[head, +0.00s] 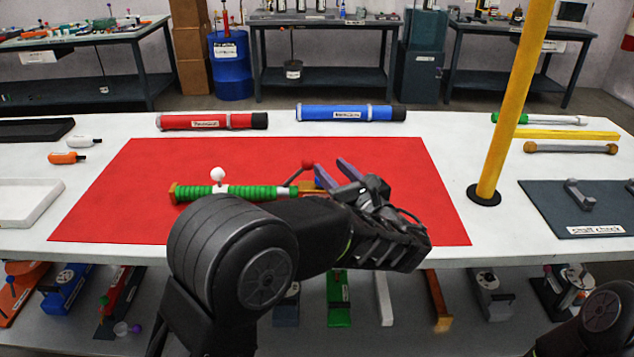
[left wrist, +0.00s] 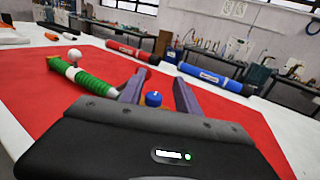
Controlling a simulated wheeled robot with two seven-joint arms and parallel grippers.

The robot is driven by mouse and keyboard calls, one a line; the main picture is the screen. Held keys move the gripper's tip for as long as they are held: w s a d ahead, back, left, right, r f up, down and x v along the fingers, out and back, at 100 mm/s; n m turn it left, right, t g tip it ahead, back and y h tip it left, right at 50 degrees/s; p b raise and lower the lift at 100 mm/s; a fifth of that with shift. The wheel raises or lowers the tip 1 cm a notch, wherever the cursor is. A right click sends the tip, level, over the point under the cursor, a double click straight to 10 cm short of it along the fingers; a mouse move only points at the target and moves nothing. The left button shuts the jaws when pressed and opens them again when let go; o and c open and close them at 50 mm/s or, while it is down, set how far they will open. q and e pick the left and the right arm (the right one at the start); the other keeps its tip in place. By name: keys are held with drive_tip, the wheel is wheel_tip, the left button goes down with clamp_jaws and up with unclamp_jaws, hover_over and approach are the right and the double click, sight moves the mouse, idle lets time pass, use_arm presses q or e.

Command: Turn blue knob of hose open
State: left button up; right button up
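A green ribbed hose (head: 235,191) with white bands lies on the red mat (head: 130,215), with a white ball knob (head: 218,174) and a red ball on a lever (head: 307,163). Its blue knob (left wrist: 153,99) shows between my left gripper's purple fingers (left wrist: 158,92) in the left wrist view. In the head view only a sliver of blue shows beside the left gripper (head: 332,176), whose wrist hides the hose's right end. The fingers are spread, with gaps on both sides of the knob. The right gripper is out of view.
A red tube (head: 210,121) and a blue tube (head: 350,113) lie behind the mat. A yellow pole (head: 508,110) stands to the right on a black base. A dark panel (head: 545,205) with a grey handle lies at the far right. The front of the mat is clear.

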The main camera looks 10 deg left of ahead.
use_arm(q)
wheel_tip(320, 180, down, 5)
drive_tip(key=b, duration=0.4)
drive_tip(key=shift+f, duration=0.15)
drive_tip(key=shift+x, duration=3.85)
drive_tip(key=shift+c, duration=0.2)
clamp_jaws()
